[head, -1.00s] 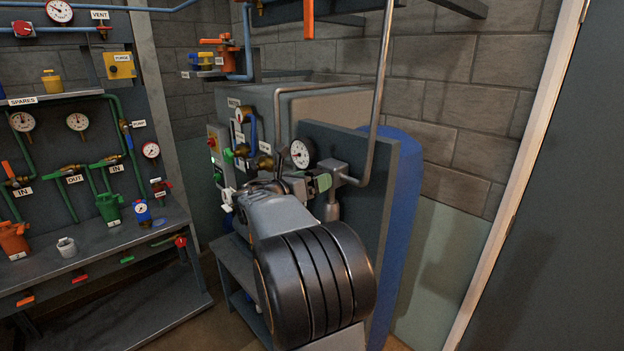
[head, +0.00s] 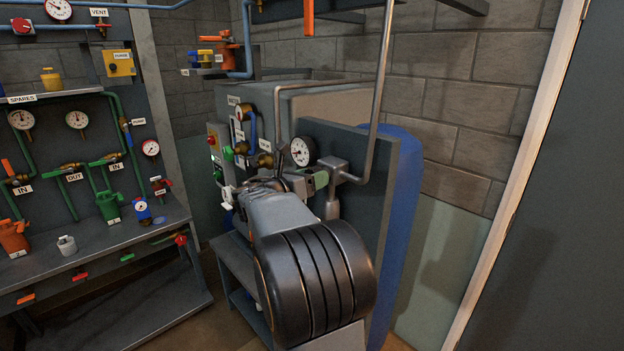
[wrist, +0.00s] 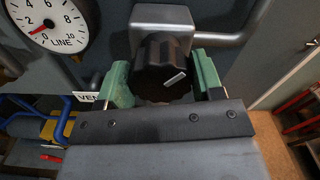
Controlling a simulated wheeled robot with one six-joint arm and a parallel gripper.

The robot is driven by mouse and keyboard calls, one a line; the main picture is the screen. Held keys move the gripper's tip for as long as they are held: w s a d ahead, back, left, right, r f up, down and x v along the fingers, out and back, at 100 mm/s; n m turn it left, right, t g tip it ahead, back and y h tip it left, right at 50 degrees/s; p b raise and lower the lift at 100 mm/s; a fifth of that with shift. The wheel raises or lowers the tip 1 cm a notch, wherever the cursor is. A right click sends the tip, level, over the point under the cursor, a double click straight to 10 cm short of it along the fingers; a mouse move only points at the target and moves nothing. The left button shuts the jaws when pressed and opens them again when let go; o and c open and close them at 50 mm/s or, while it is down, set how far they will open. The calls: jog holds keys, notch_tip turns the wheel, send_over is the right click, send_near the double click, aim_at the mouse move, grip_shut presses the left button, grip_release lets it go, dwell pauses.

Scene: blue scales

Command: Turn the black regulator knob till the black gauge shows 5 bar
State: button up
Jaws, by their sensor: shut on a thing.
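The black regulator knob (wrist: 163,68) sits in front of a grey housing, with a pale mark on its face slanting up to the right. My gripper (wrist: 163,80) has its green jaws on either side of the knob and is shut on it. The black-rimmed gauge (wrist: 46,24), marked LINE, is left of the knob in the wrist view, partly cut off by the frame. Its red needle points down-left, near the low end of the scale. In the head view the gauge (head: 301,151) is just above my gripper (head: 318,181), whose arm hides most of the knob.
A grey pipe (head: 379,85) rises from the right of the regulator. A blue tank (head: 404,190) stands behind the grey panel at right. A bench (head: 110,245) with valves and gauges is at left. More valves (head: 240,150) lie close left of the gauge.

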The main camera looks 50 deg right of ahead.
jog(key=shift+f, duration=0.15)
jog(key=m+b, duration=0.2)
jog(key=b, duration=0.1)
jog(key=shift+f, duration=0.15)
jog(key=m+b, duration=0.3)
jog(key=shift+s, duration=0.1)
jog(key=m+b, duration=0.5)
jog(key=b, duration=0.1)
jog(key=shift+m, duration=0.3)
jog(key=m+b, duration=0.6)
jog(key=shift+s, duration=0.1)
jog(key=shift+m+b, duration=1.75)
jog(key=shift+m, duration=0.65)
